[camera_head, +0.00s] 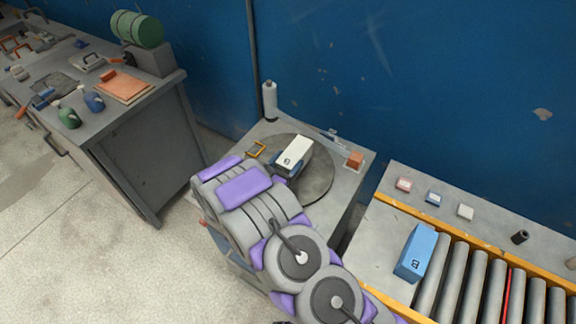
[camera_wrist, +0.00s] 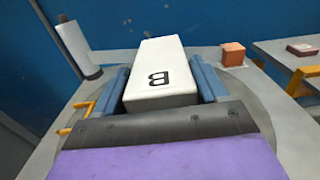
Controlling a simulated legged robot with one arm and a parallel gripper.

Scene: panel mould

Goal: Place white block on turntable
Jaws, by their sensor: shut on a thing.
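The white block (camera_head: 295,152) has a dark letter B on its face. In the wrist view the white block (camera_wrist: 160,72) sits between the two blue fingers of my gripper (camera_wrist: 163,88), which is shut on it. In the head view my gripper (camera_head: 285,168) is over the round grey turntable (camera_head: 318,185), at the turntable's upper middle. The turntable's rim also shows in the wrist view (camera_wrist: 262,110). I cannot tell whether the block's underside touches the turntable. My arm hides the turntable's lower left part.
A white roll (camera_head: 270,100) stands at the table's back corner. A blue block (camera_head: 416,252) is by the roller conveyor (camera_head: 460,275) at right. A cluttered workbench (camera_head: 130,110) stands at left.

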